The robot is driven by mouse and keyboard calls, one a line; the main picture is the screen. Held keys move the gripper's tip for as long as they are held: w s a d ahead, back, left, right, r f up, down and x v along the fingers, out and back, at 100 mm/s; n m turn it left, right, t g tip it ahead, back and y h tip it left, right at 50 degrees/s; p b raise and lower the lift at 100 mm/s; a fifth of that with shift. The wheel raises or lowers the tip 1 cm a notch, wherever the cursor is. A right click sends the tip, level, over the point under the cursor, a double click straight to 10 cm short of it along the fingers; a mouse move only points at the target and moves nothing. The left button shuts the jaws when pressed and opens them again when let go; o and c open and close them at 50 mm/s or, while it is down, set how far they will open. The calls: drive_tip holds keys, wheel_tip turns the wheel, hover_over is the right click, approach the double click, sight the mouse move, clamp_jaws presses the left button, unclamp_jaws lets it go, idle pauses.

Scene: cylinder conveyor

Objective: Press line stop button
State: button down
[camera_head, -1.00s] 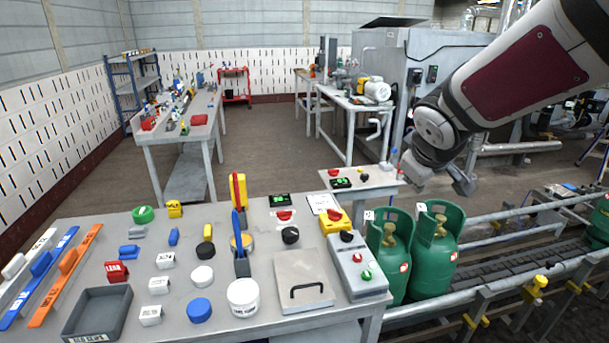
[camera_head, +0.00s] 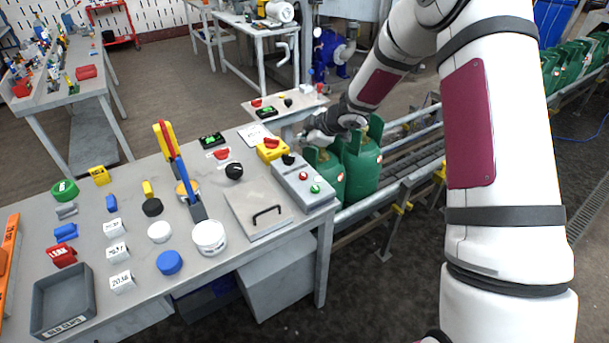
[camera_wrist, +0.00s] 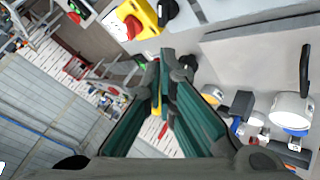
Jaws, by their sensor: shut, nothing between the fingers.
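A grey control box (camera_head: 305,184) lies at the table's right end, with a red button (camera_head: 303,175) and a green button (camera_head: 315,188) on top. Behind it is a yellow box (camera_head: 270,152) with a red knob (camera_head: 271,143). In the wrist view the yellow box (camera_wrist: 146,15) and its red knob (camera_wrist: 133,27) show at the top, just beyond my fingertips. Which red control is the line stop is not readable. My gripper (camera_head: 308,137) is shut and empty, above and right of the yellow box; it also shows in the wrist view (camera_wrist: 168,65). No contact is visible.
Green gas cylinders (camera_head: 362,165) stand on the conveyor (camera_head: 400,165), close under my forearm. A black knob (camera_head: 288,159), a lidded panel with a handle (camera_head: 258,212), a white tub (camera_head: 209,237) and several blocks crowd the table (camera_head: 200,285). A small side table (camera_head: 290,104) stands behind.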

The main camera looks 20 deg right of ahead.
drive_tip(key=shift+f, duration=0.35)
drive_tip(key=shift+f, duration=0.1)
drive_tip(key=b, duration=0.6)
hover_over(302, 176)
wheel_tip(302, 176, down, 6)
drive_tip(key=shift+w+f, duration=0.15)
drive_tip(key=shift+f, duration=0.1)
drive_tip(key=shift+f+b, duration=0.45)
drive_tip(key=shift+f, duration=0.6)
drive_tip(key=shift+f, duration=0.4)
